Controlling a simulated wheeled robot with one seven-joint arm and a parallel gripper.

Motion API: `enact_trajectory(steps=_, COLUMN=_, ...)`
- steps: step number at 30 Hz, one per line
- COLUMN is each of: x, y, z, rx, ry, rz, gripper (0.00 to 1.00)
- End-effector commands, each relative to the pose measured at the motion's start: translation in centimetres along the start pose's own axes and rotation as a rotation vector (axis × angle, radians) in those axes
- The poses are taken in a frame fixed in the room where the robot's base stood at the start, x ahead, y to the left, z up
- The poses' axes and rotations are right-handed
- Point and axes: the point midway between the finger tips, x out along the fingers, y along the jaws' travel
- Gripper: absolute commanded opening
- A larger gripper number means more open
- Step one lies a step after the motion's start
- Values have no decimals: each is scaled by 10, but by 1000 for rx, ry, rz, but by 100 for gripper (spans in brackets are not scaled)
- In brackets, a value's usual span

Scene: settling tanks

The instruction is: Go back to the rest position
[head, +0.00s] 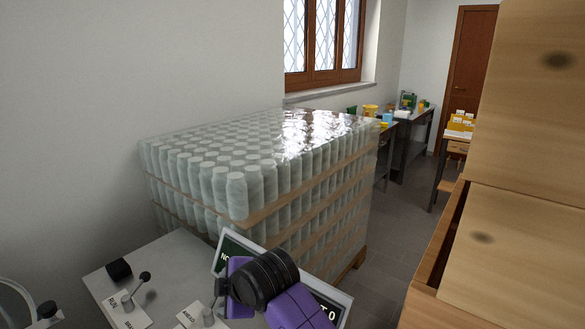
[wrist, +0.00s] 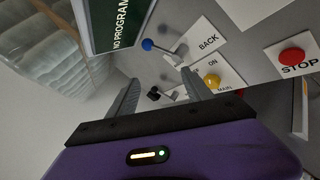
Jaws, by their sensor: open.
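My gripper (wrist: 161,78) is open, its two grey fingers apart over a grey control panel (wrist: 185,22). A small lever with a black knob (wrist: 154,94) shows between the fingers. I cannot tell how far it is from them; nothing is clearly held. In the head view my purple and black arm reaches over the panel (head: 180,255) at the bottom, and the fingers are hidden there.
Beside the fingers are a blue-knobbed lever (wrist: 148,45) marked BACK, a yellow button (wrist: 211,81) and a red STOP button (wrist: 292,56). A screen (wrist: 112,22) reads "NO PROGRAM". A wrapped pallet of jars (head: 260,170) stands behind the panel; wooden boxes (head: 520,240) are right.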

Motion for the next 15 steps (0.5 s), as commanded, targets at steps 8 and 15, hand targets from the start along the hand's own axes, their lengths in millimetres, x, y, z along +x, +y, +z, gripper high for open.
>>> enact_trajectory(steps=8, x=-18, y=-27, z=-1, rx=463, ry=229, rz=299, gripper=59)
enact_trajectory(steps=15, x=-64, y=-68, z=32, rx=808, ry=376, rz=507, gripper=59)
